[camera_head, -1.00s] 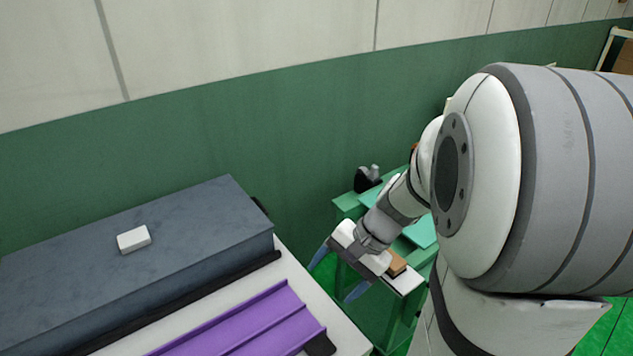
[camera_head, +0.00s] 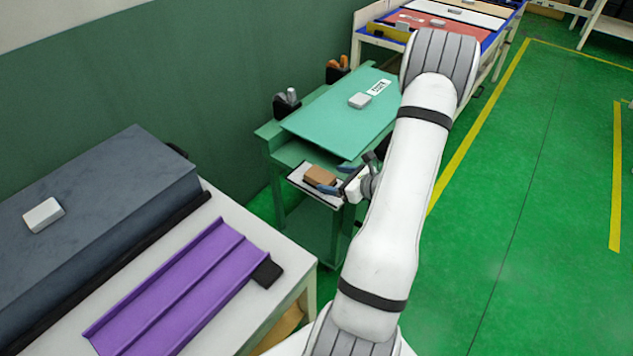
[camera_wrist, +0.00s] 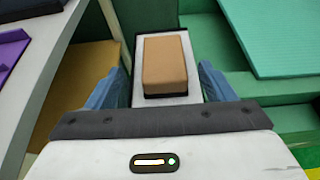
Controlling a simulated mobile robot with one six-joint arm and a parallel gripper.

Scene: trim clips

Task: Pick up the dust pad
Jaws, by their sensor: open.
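The dust pad looks to be the tan block with a dark base (camera_head: 320,176), lying on a small white shelf (camera_head: 298,180) at the front of the green table. In the wrist view the tan block (camera_wrist: 166,62) sits upright ahead of my gripper, between the lines of the two blue fingers. My gripper (camera_head: 335,189) is at the right side of the shelf, close to the block. In the wrist view my gripper (camera_wrist: 160,88) is open and empty, with its fingers spread wider than the block. I cannot tell whether a finger touches the shelf.
A green table (camera_head: 330,122) carries a light block (camera_head: 359,101) and a label. Left of it stands a white bench with a purple trim piece (camera_head: 170,290) and a dark grey box (camera_head: 95,205) bearing a white block (camera_head: 43,214). Green floor on the right is open.

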